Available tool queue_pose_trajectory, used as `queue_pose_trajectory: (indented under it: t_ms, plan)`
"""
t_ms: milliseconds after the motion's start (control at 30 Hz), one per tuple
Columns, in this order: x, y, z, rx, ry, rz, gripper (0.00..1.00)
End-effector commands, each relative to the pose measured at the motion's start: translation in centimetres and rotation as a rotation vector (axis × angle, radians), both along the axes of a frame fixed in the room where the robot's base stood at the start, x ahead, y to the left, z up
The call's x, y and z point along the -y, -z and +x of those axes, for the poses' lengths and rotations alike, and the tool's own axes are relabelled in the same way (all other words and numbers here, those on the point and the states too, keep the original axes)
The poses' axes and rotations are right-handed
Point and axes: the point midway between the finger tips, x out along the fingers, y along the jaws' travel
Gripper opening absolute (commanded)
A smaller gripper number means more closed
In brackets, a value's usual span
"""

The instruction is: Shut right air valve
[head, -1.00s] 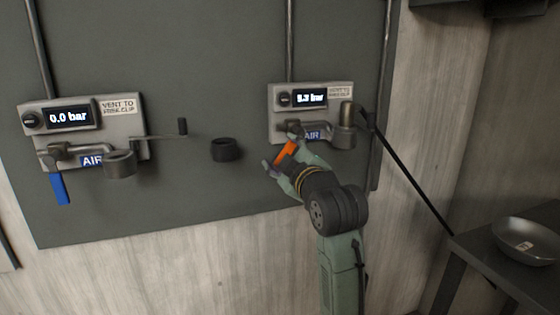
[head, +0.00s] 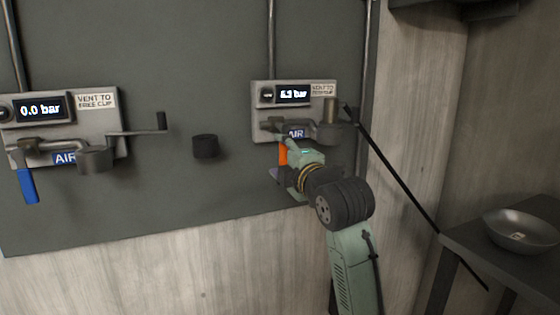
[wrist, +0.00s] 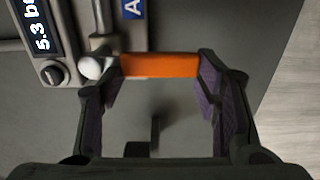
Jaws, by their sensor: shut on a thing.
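The right air valve's orange handle (head: 283,153) hangs about straight down below the right panel (head: 262,112) in the head view. In the wrist view the orange handle (wrist: 160,65) lies across between the finger pads, one at each end. My gripper (head: 284,160) is shut on it; the fingers also show in the wrist view (wrist: 158,85). The right display (head: 293,94) is blurred in the head view and reads about 5.3 bar in the wrist view (wrist: 42,32). My gripper partly hides the handle in the head view.
The left panel (head: 85,122) reads 0.0 bar, and its blue handle (head: 27,186) hangs down. A black knob (head: 205,146) sticks out between the panels. A black rod (head: 400,178) slants down at the right. A bowl (head: 520,230) rests on a dark table (head: 462,240).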

Motion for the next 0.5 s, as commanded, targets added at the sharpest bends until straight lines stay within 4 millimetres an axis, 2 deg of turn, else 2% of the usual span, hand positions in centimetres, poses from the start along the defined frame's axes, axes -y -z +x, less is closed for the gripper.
queue_pose_trajectory:
  t_ms: [467, 500]
  plan:
    - [0.07, -0.01, 0.03, 0.007, 0.001, -0.021, 0.07]
    - [0.07, -0.01, 0.03, 0.007, 0.001, -0.021, 0.59]
